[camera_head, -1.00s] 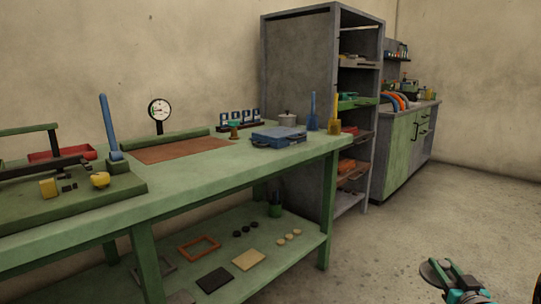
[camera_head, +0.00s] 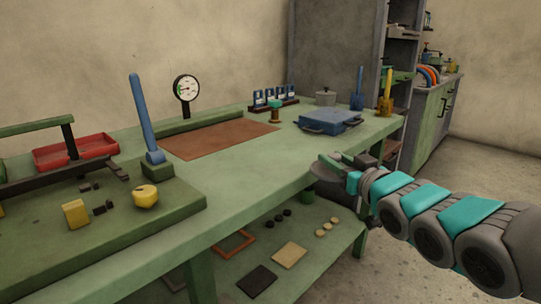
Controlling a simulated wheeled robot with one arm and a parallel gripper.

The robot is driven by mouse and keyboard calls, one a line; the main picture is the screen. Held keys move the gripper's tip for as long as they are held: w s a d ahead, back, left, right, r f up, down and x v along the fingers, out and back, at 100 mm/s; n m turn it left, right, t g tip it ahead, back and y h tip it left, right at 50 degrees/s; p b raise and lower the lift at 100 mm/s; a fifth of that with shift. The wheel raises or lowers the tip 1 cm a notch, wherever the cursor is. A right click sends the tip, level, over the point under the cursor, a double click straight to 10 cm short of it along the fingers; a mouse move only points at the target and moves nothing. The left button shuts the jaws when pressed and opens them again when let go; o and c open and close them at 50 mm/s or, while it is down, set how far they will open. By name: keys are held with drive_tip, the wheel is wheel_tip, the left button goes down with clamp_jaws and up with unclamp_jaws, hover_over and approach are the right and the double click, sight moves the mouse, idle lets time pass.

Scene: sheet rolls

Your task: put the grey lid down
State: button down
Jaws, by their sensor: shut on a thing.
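My gripper (camera_head: 348,166) is at the right, beside the front edge of the green workbench (camera_head: 240,190). It is shut on the grey lid (camera_head: 326,173), a round flat disc partly hidden by the gripper's fingers. The lid looks held in the air at about the height of the bench top, near its front edge. I cannot tell whether it is over the bench or just in front of it.
A blue case (camera_head: 330,121) and a small grey pot (camera_head: 326,97) stand on the bench behind the lid. A brown mat (camera_head: 222,138) lies left of them. Bare green top lies between the mat and the front edge. A lower shelf (camera_head: 325,265) holds small parts.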

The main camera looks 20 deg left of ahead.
drive_tip(key=shift+s+a+r+n+g+y, duration=0.15)
drive_tip(key=shift+s+a+r+g+y, duration=0.1)
drive_tip(key=shift+s+a+r, duration=0.35)
drive_tip(key=shift+s+a+r+n+g+y, duration=0.15)
drive_tip(key=shift+s+a+r+y, duration=0.15)
drive_tip(key=shift+s+r, duration=0.3)
drive_tip(key=shift+a+r, duration=0.15)
drive_tip(key=shift+a, duration=0.15)
drive_tip(key=p, duration=0.1)
hover_over(285, 158)
drive_tip(key=shift+d+f, duration=0.1)
drive_tip(key=shift+f, duration=2.4)
drive_tip(key=shift+f, duration=0.15)
drive_tip(key=c, duration=0.5)
unclamp_jaws()
